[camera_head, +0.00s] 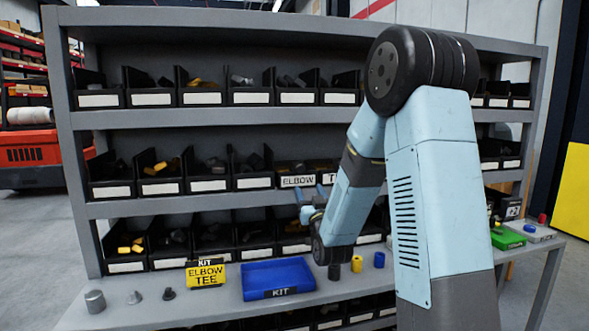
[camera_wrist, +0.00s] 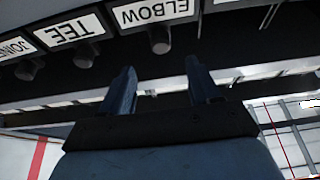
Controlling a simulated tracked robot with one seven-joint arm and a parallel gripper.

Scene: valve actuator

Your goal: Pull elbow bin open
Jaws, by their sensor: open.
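The elbow bin (camera_head: 297,181) is a dark bin with a white ELBOW label in the middle shelf row, in the head view. In the wrist view its label (camera_wrist: 155,11) appears upside down at the top, with a dark round knob (camera_wrist: 159,40) at its edge. My gripper (camera_wrist: 161,85) is open and empty. Its two fingers point toward the knob, which shows just beyond the fingertips and roughly between them. In the head view my gripper (camera_head: 306,205) is partly hidden by my arm, just below and in front of the elbow bin.
The tee bin (camera_wrist: 73,30) and joiner bin (camera_wrist: 14,46) sit beside the elbow bin, each with a knob. Below, a blue kit tray (camera_head: 278,276) and a yellow card (camera_head: 206,275) reading KIT ELBOW TEE stand on the bench. Other bins fill the shelves.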

